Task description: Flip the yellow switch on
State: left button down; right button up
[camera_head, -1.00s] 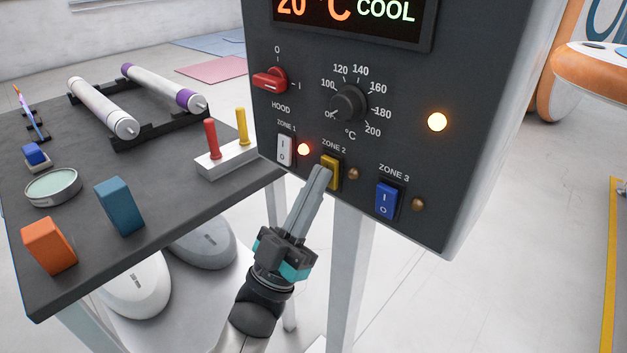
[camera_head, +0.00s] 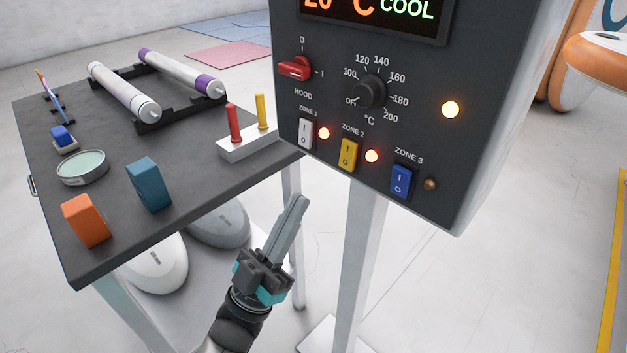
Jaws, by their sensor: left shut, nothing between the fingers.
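The yellow switch (camera_head: 348,154) sits under the ZONE 2 label on the dark control panel (camera_head: 445,160). My left gripper (camera_head: 300,202) is shut and empty, below and to the left of the yellow switch, apart from the panel. The yellow switch is fully in view. My right gripper is not in view.
A white ZONE 1 switch (camera_head: 305,133) has a lit lamp (camera_head: 323,133). The blue ZONE 3 switch (camera_head: 400,180) has a dark lamp (camera_head: 430,184). A dark table (camera_head: 110,240) with blocks, rollers and pegs stands left of the panel.

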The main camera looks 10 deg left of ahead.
pick_arm(q)
jog(key=shift+s+a+f, duration=1)
jog(key=shift+s+f, duration=0.15)
jog(key=shift+s, duration=0.15)
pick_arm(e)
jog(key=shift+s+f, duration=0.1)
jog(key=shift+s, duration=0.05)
